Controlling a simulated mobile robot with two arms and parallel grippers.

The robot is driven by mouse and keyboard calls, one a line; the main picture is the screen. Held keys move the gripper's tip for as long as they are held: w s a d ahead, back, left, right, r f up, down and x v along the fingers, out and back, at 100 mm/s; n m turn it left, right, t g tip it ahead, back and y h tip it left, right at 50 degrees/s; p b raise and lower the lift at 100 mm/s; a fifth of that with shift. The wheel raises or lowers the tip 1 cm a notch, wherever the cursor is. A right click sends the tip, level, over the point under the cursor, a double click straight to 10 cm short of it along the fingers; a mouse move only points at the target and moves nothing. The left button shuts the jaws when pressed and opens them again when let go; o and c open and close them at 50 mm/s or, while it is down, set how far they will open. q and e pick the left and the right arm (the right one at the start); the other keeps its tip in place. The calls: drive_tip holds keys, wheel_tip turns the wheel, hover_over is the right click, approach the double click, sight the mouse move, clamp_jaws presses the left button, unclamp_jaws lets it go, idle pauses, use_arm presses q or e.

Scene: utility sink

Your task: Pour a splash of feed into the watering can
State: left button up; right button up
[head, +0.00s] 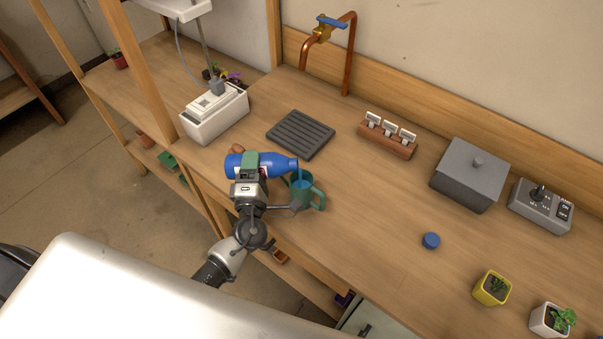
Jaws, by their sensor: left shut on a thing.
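A blue bottle (278,166) is held on its side by my left gripper (249,165), which is shut around its body. The bottle's neck points right, and its mouth is over the green watering can (318,196). A round blue cap (431,241) lies apart on the bench. My right gripper is not in view.
A dark slatted mat (301,135) lies behind the can. A white box (215,117) stands at left, a copper tap (328,45) at the back. A grey lidded box (468,177), a control box (541,208) and potted plants stand at right. The bench middle is clear.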

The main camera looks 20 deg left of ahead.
sight(263, 175)
use_arm(q)
drive_tip(key=shift+r+m+p, duration=0.3)
drive_tip(key=shift+p, duration=0.05)
idle(0.7)
